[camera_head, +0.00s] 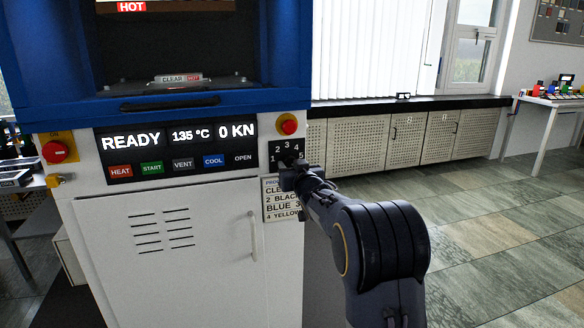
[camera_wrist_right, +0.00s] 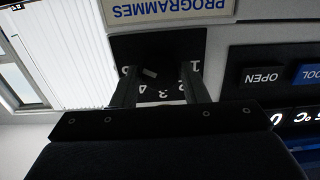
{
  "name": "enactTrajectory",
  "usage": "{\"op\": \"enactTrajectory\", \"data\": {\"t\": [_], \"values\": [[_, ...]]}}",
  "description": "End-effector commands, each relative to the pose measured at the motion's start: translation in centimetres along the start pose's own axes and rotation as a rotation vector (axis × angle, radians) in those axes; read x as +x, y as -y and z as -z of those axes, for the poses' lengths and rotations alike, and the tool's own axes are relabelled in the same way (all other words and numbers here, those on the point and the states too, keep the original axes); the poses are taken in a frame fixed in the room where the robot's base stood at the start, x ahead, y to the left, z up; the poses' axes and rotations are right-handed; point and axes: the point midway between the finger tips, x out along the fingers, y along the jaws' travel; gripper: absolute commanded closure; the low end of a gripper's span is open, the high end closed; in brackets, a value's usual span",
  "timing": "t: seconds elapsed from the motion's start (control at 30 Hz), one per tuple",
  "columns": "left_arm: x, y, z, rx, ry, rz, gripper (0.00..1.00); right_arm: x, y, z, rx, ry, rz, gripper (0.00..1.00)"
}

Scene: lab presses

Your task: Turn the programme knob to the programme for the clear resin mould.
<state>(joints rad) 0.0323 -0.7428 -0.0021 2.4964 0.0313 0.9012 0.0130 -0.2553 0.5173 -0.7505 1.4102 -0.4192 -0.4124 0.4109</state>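The programme knob sits on a black dial plate (camera_head: 276,147) numbered 1 to 5, on the press front below a red button. In the head view my right gripper (camera_head: 288,164) is in front of the dial and hides the knob. In the right wrist view, which is upside down, the two fingers of my right gripper (camera_wrist_right: 159,72) stand apart on either side of the dark knob (camera_wrist_right: 163,66). Contact with the knob cannot be made out. A programme card (camera_head: 272,213) hangs below; my gripper hides the number for CLEAR. My left gripper is not in view.
The display (camera_head: 175,135) reads READY, 135 °C, 0 KN, above a row of buttons. Red knobs (camera_head: 57,151) and (camera_head: 287,124) flank it. A door handle (camera_head: 253,236) sticks out below. Floor to the right is clear.

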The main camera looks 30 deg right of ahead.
Motion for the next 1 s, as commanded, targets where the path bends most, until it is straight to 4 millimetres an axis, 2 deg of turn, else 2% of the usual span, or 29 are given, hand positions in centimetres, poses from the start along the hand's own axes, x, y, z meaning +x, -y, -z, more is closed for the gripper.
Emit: {"op": "enactTrajectory", "data": {"t": [0.03,0.2,0.57,1.0], "values": [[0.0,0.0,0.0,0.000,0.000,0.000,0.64,0.0,0.0,0.0,0.000,0.000,0.000,0.67],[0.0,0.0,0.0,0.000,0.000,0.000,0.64,0.0,0.0,0.0,0.000,0.000,0.000,0.87],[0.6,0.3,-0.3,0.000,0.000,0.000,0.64,0.0,0.0,-0.2,-0.067,0.001,0.000,0.87],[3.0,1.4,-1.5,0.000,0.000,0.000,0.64,0.0,-0.1,-0.4,-0.423,-0.001,0.000,0.87]]}}
